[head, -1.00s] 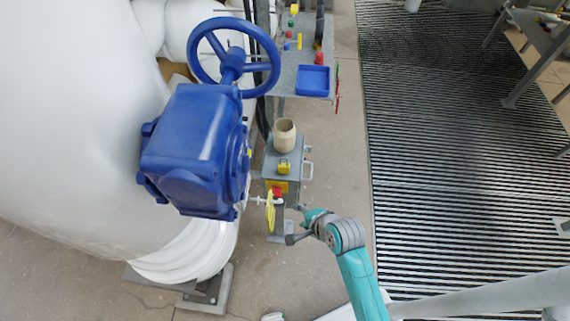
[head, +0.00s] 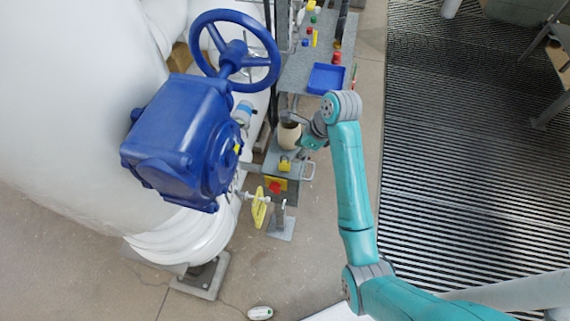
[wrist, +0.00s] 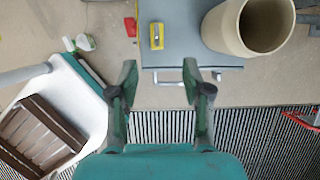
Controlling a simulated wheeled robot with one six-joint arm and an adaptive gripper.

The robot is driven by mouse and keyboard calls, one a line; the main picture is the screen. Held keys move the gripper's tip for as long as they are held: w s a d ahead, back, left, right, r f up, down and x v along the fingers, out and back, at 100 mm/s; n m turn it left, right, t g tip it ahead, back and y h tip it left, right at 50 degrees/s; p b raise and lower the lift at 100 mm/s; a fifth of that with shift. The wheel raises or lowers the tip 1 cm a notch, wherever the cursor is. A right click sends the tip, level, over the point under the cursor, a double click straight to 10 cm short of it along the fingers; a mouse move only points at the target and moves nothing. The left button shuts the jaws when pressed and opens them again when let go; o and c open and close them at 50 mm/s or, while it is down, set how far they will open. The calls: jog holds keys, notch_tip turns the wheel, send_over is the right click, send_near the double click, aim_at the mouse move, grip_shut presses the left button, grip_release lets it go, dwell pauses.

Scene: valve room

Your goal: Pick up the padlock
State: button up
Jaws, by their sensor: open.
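The padlock is small and yellow and lies on top of a grey box. It shows in the head view (head: 285,164) and in the wrist view (wrist: 157,36). My gripper (wrist: 158,76) is open and empty, its two fingers spread apart. In the wrist view the padlock is beyond the fingertips, ahead of the gap between them, and not touched. In the head view my wrist is near the box's right side, and my fingers are hard to make out there.
A beige pot (head: 289,136) stands on the grey box (wrist: 222,56) beside the padlock. The box has a side handle (wrist: 172,77). A blue valve gearbox (head: 180,145) with handwheel stands left. A shelf with a blue tray (head: 326,78) is behind. Floor grating lies right.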

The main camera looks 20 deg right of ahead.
aim_at(287, 161)
jog(key=x, duration=0.5)
jog(key=shift+w+r, duration=0.1)
jog(key=shift+w, duration=0.05)
jog(key=shift+s+a+x, duration=0.1)
jog(key=shift+a+x, duration=0.05)
jog(key=shift+x, duration=1.15)
jog(key=shift+s+a+x, duration=0.1)
jog(key=shift+a+x, duration=0.05)
jog(key=shift+x, duration=1.2)
grip_shut()
